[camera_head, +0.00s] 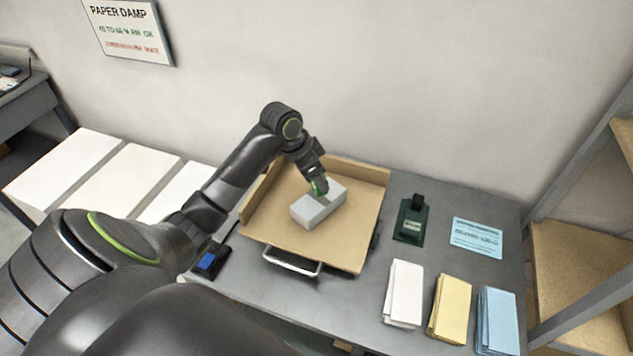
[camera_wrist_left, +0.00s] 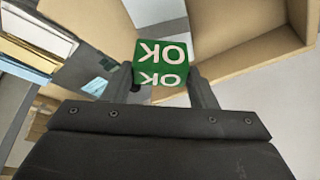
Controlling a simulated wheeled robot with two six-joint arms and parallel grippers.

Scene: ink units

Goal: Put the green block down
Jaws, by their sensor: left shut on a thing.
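My left gripper (camera_head: 319,188) is shut on the green block (camera_wrist_left: 161,63), which has white "OK" lettering on its faces in the left wrist view. In the head view only a sliver of green shows at the fingertips. The gripper is over a pale grey-white block-like stack (camera_head: 314,210) on a tan tray (camera_head: 345,245). I cannot tell whether the green block touches the stack. My right gripper is not in view.
The tray has raised walls at its back and left and a metal handle (camera_head: 291,264) in front. To its right are a dark green device (camera_head: 411,222), a blue card (camera_head: 477,237), and white (camera_head: 404,294), yellow (camera_head: 451,308) and blue (camera_head: 497,320) paper stacks. Bare tray surrounds the pale stack.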

